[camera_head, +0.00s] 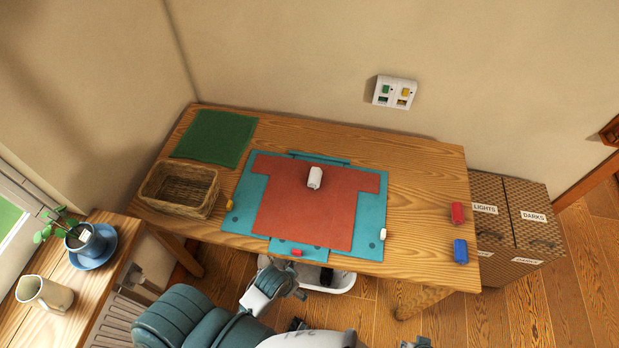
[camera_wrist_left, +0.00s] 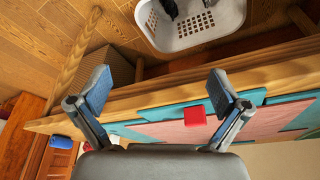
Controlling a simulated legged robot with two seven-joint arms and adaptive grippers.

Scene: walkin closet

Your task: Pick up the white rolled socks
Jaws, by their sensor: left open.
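A white roll (camera_head: 315,178), which looks like the white rolled socks, rests on the red shirt (camera_head: 300,215) near the middle of the table. My left gripper (camera_head: 290,284) is open and empty at the table's front edge, well short of the roll. In the left wrist view its two fingers (camera_wrist_left: 160,92) are spread apart with the table edge behind them, and the white roll does not show there. A teal-grey piece at the bottom edge of the head view may be part of my right gripper (camera_head: 415,342); its jaws cannot be made out.
The shirt lies on a teal board (camera_head: 372,212). A smaller white item (camera_head: 383,234) is at its right edge. Red (camera_head: 458,213) and blue (camera_head: 461,251) rolls are at the table's right. A wicker basket (camera_head: 156,188) stands left. A white laundry basket (camera_wrist_left: 200,25) is below the table edge.

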